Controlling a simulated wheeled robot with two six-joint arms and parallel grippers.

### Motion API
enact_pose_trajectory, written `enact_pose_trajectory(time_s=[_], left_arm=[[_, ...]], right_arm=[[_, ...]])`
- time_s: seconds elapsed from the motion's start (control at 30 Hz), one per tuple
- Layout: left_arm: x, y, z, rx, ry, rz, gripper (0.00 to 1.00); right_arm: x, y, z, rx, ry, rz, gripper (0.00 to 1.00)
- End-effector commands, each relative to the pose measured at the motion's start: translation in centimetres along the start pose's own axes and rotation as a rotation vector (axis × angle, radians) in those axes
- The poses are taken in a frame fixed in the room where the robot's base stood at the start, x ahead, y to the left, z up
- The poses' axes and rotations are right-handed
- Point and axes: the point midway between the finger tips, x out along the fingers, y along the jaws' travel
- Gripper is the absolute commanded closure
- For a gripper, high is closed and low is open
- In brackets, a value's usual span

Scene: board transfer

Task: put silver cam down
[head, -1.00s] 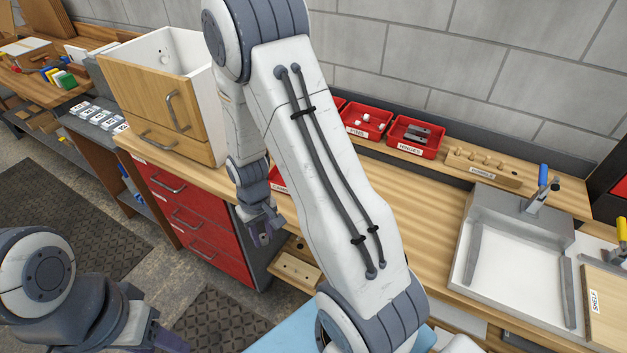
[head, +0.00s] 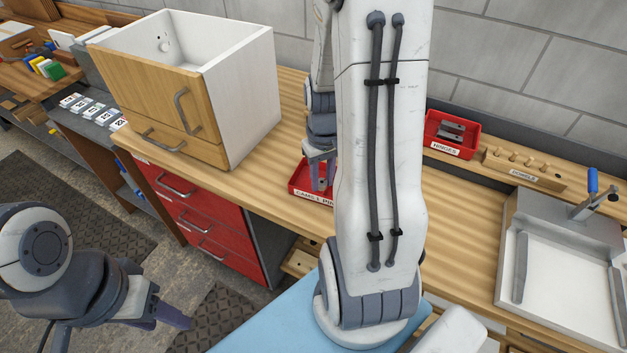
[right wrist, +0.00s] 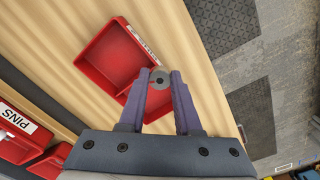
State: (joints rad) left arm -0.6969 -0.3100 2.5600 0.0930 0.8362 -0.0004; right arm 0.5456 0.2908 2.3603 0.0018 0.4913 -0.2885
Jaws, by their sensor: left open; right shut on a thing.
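The silver cam (right wrist: 160,74), a small round disc with a dark centre, is held between the fingertips of my right gripper (right wrist: 160,84) in the right wrist view. In the head view my right gripper (head: 320,178) is over the red tray (head: 300,192) labelled for cams and pins, partly hidden by my own arm. In the right wrist view that red tray (right wrist: 84,62) is empty where I can see it, and the cam appears in front of its lower right part. The cam's height above the tray is unclear. My left gripper (head: 168,318) is open and empty, low at the left.
A white cabinet with a wooden front (head: 150,90) stands left of the tray. A red hinges bin (head: 452,135), a dowel holder (head: 525,168) and a grey fixture (head: 560,250) are to the right. A pins bin (right wrist: 14,138) shows at lower left in the wrist view.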

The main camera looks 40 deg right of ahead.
Motion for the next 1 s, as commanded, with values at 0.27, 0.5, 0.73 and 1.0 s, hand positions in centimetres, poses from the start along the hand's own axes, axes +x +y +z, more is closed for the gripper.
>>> enact_pose_trajectory(time_s=[0.27, 0.5, 0.73, 1.0], left_arm=[[-1.0, 0.1, -0.1, 0.000, 0.000, 0.000, 0.50], [-1.4, 0.1, -0.1, 0.000, 0.000, 0.000, 0.50], [-1.7, 0.1, -0.1, 0.000, 0.000, 0.000, 0.50], [-1.6, 0.1, -0.1, 0.000, 0.000, 0.000, 0.50]], right_arm=[[2.8, 0.4, -4.7, 0.001, -0.002, -0.001, 1.00], [4.9, 0.6, -5.2, 0.004, -0.005, -0.001, 1.00], [7.2, 0.6, -5.2, 0.004, 0.000, 0.000, 1.00], [7.3, 0.6, -5.2, 0.004, 0.001, 0.000, 1.00]])
